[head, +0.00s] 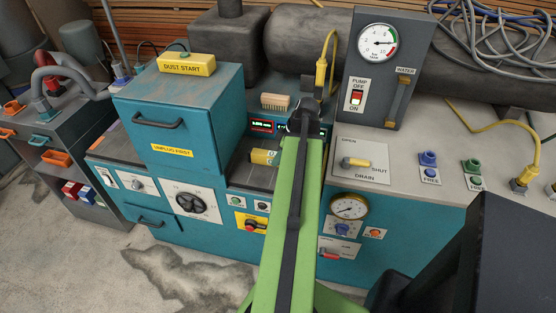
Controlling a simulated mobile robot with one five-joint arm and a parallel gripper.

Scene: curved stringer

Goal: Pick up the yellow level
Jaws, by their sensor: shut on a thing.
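The yellow level (264,157) shows in the head view as a short yellow piece with a pale label, just left of my green arm. It is over the dark top of the teal bench, and its right end is hidden behind the arm. My gripper (306,118) is at the far end of the arm, where a dark joint shows. Its fingertips are hidden by the arm. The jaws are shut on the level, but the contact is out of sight. I cannot tell whether the level touches the bench top.
A teal drawer box (180,108) stands left of the level. A brush (275,102) lies behind it. The pump gauge panel (382,75) rises at the right behind the arm, with a hanging yellow plug (321,75) beside it. The drain lever plate (358,164) is right of my arm.

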